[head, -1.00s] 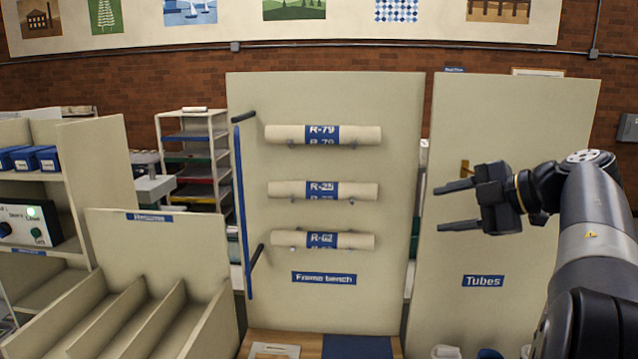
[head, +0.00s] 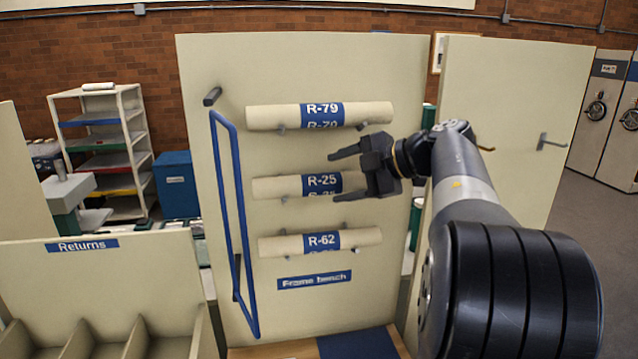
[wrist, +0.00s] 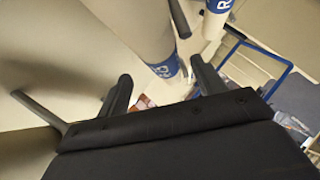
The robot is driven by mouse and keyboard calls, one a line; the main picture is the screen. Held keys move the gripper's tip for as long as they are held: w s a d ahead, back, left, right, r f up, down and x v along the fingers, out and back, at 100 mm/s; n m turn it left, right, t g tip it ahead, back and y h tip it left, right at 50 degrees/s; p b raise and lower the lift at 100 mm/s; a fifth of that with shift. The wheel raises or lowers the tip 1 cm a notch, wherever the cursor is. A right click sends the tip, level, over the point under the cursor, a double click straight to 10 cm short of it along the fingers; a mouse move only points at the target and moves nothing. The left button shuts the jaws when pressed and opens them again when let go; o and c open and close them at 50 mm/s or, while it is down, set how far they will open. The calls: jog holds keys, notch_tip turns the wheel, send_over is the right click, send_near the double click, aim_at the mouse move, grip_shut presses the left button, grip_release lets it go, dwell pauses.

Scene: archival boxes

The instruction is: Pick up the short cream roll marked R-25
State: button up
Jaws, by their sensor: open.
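The cream roll marked R-25 (head: 278,187) lies level on pegs in the middle of the upright panel, with a blue label at its centre. My gripper (head: 338,176) is open and empty in front of this roll's right part, hiding some of it in the head view. In the wrist view, a cream roll with a blue label (wrist: 138,30) rises close beyond the two open fingers (wrist: 160,82). Its label is only partly readable there. I cannot tell whether a finger touches the roll.
Roll R-79 (head: 272,116) sits on pegs above, and roll R-62 (head: 282,246) on pegs below. A blue frame (head: 232,230) hangs on the panel's left. A Returns rack (head: 120,270) stands at lower left. A cream panel (head: 510,130) stands at right.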

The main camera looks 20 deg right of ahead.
aim_at(333, 180)
jog(key=x, duration=0.4)
jog(key=shift+w+a+f+p, duration=0.1)
jog(key=shift+w+f+p, duration=0.05)
jog(key=shift+f+p, duration=0.2)
jog(key=c, duration=1.1)
jog(key=shift+r, duration=0.1)
